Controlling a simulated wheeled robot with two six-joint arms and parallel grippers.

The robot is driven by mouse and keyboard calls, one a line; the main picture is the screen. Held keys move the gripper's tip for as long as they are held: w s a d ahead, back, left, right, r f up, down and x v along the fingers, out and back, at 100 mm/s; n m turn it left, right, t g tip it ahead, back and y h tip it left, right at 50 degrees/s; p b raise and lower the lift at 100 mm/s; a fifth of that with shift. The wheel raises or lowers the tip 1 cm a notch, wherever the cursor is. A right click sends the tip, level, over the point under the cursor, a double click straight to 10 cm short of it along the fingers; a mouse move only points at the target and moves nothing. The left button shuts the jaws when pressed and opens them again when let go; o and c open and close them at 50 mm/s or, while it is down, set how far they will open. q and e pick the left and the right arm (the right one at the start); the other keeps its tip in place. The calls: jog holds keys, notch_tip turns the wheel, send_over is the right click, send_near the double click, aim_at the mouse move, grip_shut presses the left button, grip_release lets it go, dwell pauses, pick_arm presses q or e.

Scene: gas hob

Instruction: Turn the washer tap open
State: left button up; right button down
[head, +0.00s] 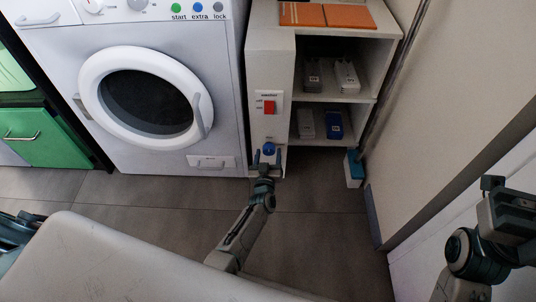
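The tap is a small round blue knob (269,149) low on the front of the narrow white panel right of the washer (150,95). My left gripper (268,156) is in front of the knob, with its fingers apart, one on each side of it. A small gap seems to show beside the knob; I cannot tell whether either finger touches it. My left gripper hides the area just below the knob. My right gripper (505,200) is at the right edge, far from the tap, and its finger opening is not clear.
A red switch (270,107) sits above the tap on the same panel. An open shelf (335,98) with several small items stands to the right. The grey floor (150,200) before the washer is clear.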

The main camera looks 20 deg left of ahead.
pick_arm(q)
jog(key=c, duration=0.8)
jog(key=shift+o, duration=0.2)
